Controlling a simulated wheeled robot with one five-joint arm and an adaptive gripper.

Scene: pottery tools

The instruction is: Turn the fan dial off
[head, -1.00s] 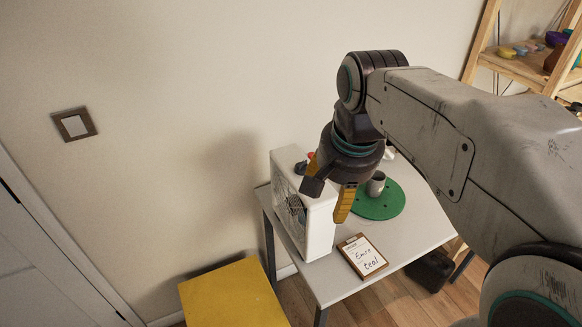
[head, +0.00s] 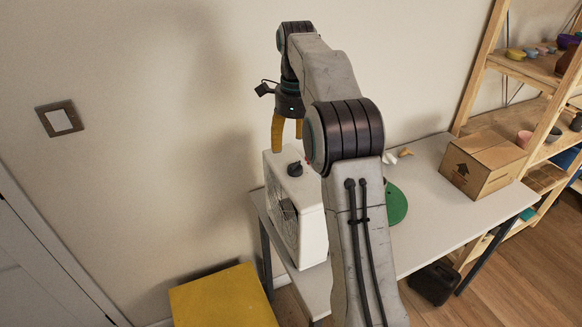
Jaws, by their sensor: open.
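The white box fan (head: 306,218) stands on the left end of the pale table, its grille facing left. Its dark dial (head: 295,169) sits on the top face. My gripper (head: 287,148) is open and empty, with yellow fingers pointing down. In the picture it is just above the back part of the fan's top, behind the dial. I cannot tell whether the fingertips touch the fan. My arm hides the right part of the fan's top. A small bit of red shows beside the arm, right of the dial.
The pale table (head: 425,215) carries a green disc (head: 396,204), partly hidden by my arm, and a cardboard box (head: 484,163) at right. A yellow stool top (head: 222,298) is at front left. A wooden shelf (head: 520,70) stands at right. The wall is close behind.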

